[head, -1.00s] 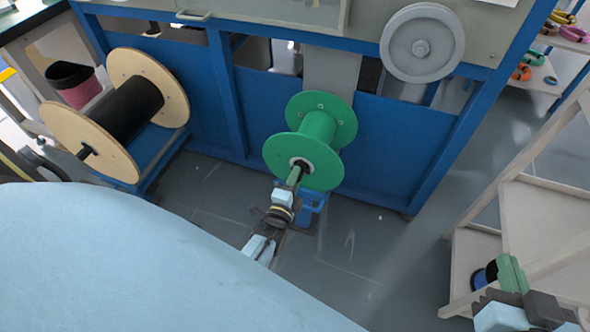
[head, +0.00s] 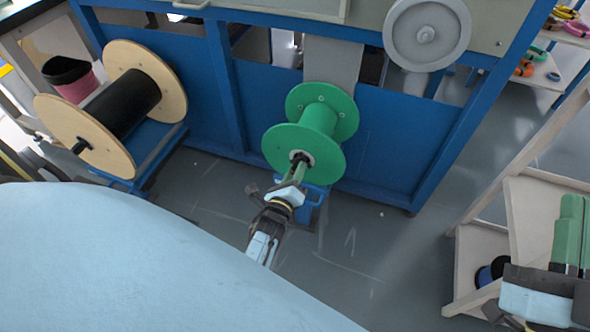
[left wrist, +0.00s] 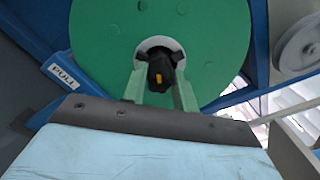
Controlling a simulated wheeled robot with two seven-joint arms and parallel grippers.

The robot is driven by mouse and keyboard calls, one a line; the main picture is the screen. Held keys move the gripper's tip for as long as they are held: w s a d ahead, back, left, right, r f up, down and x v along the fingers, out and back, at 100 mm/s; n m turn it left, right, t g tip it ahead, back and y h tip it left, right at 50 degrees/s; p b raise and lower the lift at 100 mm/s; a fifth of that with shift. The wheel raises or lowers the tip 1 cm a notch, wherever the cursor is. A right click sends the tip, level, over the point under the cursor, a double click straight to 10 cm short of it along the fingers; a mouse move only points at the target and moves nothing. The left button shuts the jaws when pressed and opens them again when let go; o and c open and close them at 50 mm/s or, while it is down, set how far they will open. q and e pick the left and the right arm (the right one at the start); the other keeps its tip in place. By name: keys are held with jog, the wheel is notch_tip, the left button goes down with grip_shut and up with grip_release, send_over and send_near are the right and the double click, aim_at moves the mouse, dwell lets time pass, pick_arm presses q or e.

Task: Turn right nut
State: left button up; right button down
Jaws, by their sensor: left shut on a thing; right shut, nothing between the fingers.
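The right nut (left wrist: 160,72) is a black knob with a yellow mark, at the white-rimmed hub of the green spool (head: 319,122). My left gripper (head: 298,168) reaches up to this hub from below in the head view. In the left wrist view its two green fingers (left wrist: 160,92) stand on either side of the nut and are shut on it. In the head view the fingers mostly hide the nut. My right gripper (head: 572,215) is at the right edge with its green fingers together, empty and far from the spool.
A wooden-flanged spool with black cable (head: 120,107) sits at the left on a blue stand. A blue machine frame (head: 395,150) stands behind the green spool. A beige shelf rack (head: 535,210) is near my right gripper. Grey floor (head: 370,250) lies open between.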

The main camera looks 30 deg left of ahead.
pick_arm(q)
jog(key=shift+m, duration=0.6)
pick_arm(e)
jog(key=shift+s+r, duration=0.15)
jog(key=shift+r, duration=0.05)
pick_arm(q)
jog(key=o, duration=1)
jog(key=shift+c, duration=0.2)
jog(key=shift+s, duration=0.1)
jog(key=p+v, duration=0.2)
jog(key=v, duration=0.5)
pick_arm(e)
notch_tip(320, 180, down, 7)
jog(key=w+g+h, duration=0.1)
jog(key=w+g, duration=0.1)
jog(key=g, duration=0.2)
jog(key=shift+d+f+g+h, duration=0.2)
jog(key=shift+d+g+h, duration=0.1)
jog(key=shift+d+g, duration=0.1)
pick_arm(q)
jog(key=shift+s+d, duration=0.1)
jog(key=shift+s, duration=0.05)
